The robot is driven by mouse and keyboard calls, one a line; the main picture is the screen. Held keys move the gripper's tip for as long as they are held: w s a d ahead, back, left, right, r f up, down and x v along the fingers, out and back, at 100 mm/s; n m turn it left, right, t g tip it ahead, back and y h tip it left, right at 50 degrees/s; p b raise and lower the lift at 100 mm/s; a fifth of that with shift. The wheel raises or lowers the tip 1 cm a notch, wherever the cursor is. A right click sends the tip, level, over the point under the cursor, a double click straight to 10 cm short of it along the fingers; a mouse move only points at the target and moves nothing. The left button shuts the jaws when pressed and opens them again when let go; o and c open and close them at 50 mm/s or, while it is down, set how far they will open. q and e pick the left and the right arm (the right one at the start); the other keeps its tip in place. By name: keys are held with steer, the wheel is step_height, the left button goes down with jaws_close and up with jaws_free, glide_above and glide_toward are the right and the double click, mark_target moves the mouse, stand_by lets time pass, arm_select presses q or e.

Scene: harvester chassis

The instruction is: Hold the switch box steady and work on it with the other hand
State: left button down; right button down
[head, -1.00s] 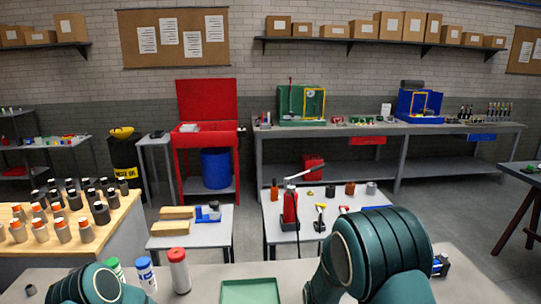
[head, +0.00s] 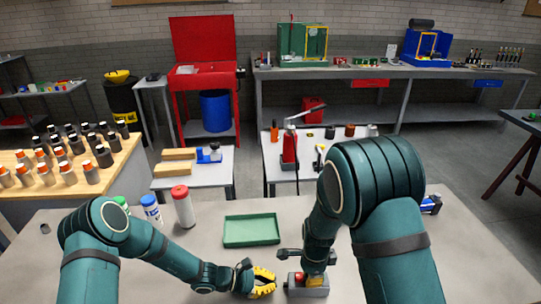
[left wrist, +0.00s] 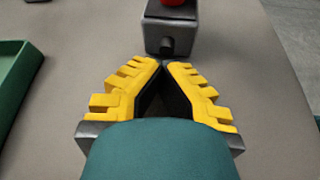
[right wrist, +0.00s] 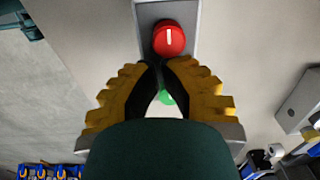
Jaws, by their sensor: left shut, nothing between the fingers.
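The switch box (head: 308,291) is a small grey box on the near table. The left wrist view shows its end face (left wrist: 155,35) with a dark round fitting. The right wrist view shows its red knob (right wrist: 169,38) with a white mark and a green button (right wrist: 166,97), partly hidden by the fingers. My left gripper (head: 274,282) is shut and empty, left of the box; in the left wrist view its tips (left wrist: 162,63) point at the fitting, with contact unclear. My right gripper (right wrist: 158,63) is over the box, its fingertips together beside the knob; I see nothing held.
A green tray (head: 252,243) lies behind the left gripper. Bottles, one a white bottle with a red cap (head: 183,207), stand at the left of the table. A blue and black item (head: 431,204) lies right of my right arm.

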steer(key=shift+s+a, duration=0.1)
steer(key=shift+a, duration=0.05)
stand_by(0.3)
steer(key=shift+s+a, duration=0.1)
steer(key=shift+a, duration=0.1)
steer(key=shift+r, duration=3.05)
